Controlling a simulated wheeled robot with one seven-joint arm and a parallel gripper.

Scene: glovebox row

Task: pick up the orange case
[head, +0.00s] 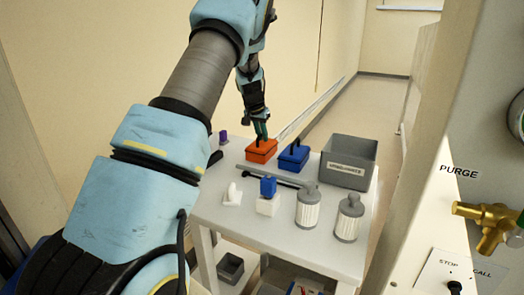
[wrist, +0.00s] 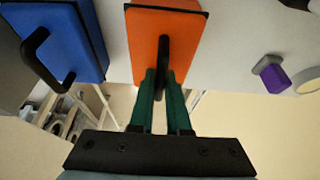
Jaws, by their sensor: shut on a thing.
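The orange case (head: 261,152) sits on the white table, near its far left corner in the head view. It has a black handle on top. In the wrist view the orange case (wrist: 180,22) fills the upper middle, with its handle (wrist: 163,60) between my green fingers. My gripper (wrist: 162,75) is shut on that handle. In the head view my gripper (head: 261,132) reaches down onto the case from above. I cannot tell whether the case's underside touches the table.
A blue case (head: 293,156) stands just right of the orange one; a grey bin (head: 348,150) is further right. A purple-topped item (head: 223,137) is to the left. Grey-capped canisters (head: 308,207), a blue block (head: 268,187) and a dark rod (head: 268,177) are nearer on the table (head: 250,232).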

